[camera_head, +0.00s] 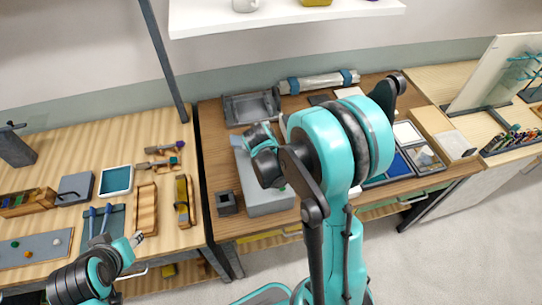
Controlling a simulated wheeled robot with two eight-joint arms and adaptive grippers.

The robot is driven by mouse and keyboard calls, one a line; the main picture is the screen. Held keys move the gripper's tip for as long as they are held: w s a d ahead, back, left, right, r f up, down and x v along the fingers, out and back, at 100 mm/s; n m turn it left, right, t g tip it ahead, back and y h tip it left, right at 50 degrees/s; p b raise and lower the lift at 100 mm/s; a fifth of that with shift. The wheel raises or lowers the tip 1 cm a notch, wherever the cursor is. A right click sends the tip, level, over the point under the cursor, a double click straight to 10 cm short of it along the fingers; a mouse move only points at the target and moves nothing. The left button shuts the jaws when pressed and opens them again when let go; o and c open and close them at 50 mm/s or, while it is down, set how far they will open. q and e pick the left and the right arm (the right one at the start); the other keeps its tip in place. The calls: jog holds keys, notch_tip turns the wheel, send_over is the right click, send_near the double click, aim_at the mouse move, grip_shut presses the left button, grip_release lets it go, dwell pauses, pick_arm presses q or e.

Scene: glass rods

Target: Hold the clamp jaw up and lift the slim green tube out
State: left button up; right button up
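No clamp jaw and no slim green tube can be made out clearly. A grey block-like fixture (268,203) stands on the middle table, largely covered by my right arm. A tiny green spot shows at its right side, too small to identify. My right arm's bulky teal and black joints fill the centre. Its end reaches over the grey fixture, and its fingertips cannot be made out. My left gripper (137,240) is at the lower left, in front of the left table's edge and well away from the fixture. Its fingers are too small to read.
A small dark square holder (227,203) stands left of the fixture. A grey tray (251,108) and a rolled tube with blue bands (318,83) lie behind. A white shelf (285,15) hangs above.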

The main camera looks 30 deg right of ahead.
pick_arm(q)
jog(key=shift+w+d+r, duration=0.1)
jog(key=shift+w+r, duration=0.05)
jog(key=c, duration=0.8)
pick_arm(e)
grip_shut()
pick_arm(q)
jog(key=shift+g+h, duration=0.3)
jog(key=shift+g, duration=0.3)
jog(key=w+d+r, duration=0.1)
jog(key=w, duration=0.1)
jog(key=w+d+r, duration=0.3)
jog(key=w+r, duration=0.1)
jog(key=shift+w+d+r, duration=0.1)
jog(key=shift+d, duration=0.1)
grip_shut()
jog(key=w+d+r+g, duration=0.2)
jog(key=w+d+r, duration=0.1)
jog(key=w+d, duration=1.1)
jog(key=w+d+f+g, duration=0.1)
jog(key=w+d+f, duration=0.15)
jog(key=d, duration=0.65)
jog(key=w+d+f+g, duration=0.1)
jog(key=d+f, duration=0.2)
jog(key=d, duration=0.6)
jog(key=f, duration=0.3)
jog(key=d+f, duration=0.1)
jog(key=f, duration=0.2)
jog(key=shift+w+d+f, duration=0.1)
jog(key=shift+f, duration=0.6)
